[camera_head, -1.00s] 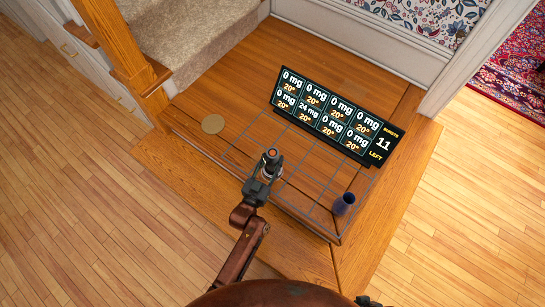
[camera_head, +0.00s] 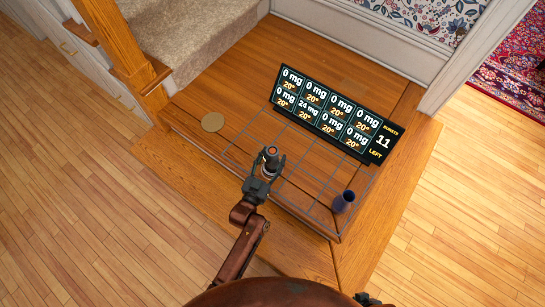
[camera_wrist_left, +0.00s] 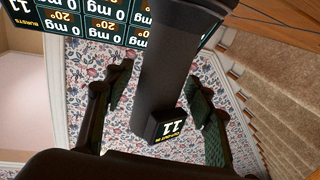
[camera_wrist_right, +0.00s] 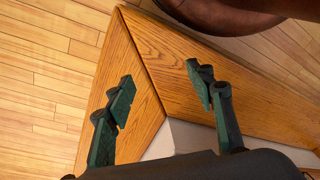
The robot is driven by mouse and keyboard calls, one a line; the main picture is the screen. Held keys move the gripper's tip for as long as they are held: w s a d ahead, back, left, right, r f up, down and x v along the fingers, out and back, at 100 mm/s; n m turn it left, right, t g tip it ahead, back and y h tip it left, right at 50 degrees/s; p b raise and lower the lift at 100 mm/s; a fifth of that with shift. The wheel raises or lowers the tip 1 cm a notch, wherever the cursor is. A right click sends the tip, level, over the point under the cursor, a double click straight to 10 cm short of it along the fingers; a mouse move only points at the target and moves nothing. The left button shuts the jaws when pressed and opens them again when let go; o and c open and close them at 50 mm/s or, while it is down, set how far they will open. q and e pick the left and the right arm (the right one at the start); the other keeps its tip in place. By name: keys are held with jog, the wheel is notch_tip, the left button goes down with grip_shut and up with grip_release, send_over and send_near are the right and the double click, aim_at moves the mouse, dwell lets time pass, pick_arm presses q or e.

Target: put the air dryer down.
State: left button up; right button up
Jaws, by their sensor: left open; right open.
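In the left wrist view the dryer's dark body (camera_wrist_left: 170,75) with a small "11" display lies between the spread fingers (camera_wrist_left: 162,98). Its contact with the grid is hidden. My right gripper (camera_wrist_right: 160,88) is open and empty above the platform's edge in the right wrist view.
A black display board (camera_head: 332,118) with readings stands behind the wire grid (camera_head: 240,150). A dark blue cup-like thing (camera_head: 343,201) stands at the grid's right corner. Carpeted stairs and a wooden post (camera_head: 122,50) are at upper left.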

pick_arm(q)
jog(key=v, duration=0.1)
jog(key=p+v, duration=0.1)
jog(key=shift+s+a+r, duration=0.2)
jog(key=shift+s+r, duration=0.05)
jog(key=shift+r, duration=0.05)
pick_arm(e)
jog(key=s+d+r+g+p, duration=0.1)
jog(key=s+d+r+p, duration=0.1)
jog(key=s+d, duration=0.1)
pick_arm(q)
jog(key=p+v, duration=0.1)
jog(key=v, duration=0.8)
jog(key=shift+s, duration=0.2)
pick_arm(e)
notch_tip(320, 180, down, 7)
jog(key=h, duration=0.1)
jog(key=shift+s, duration=0.3)
pick_arm(q)
jog(key=shift+f, duration=0.15)
pick_arm(e)
jog(key=shift+d, duration=0.1)
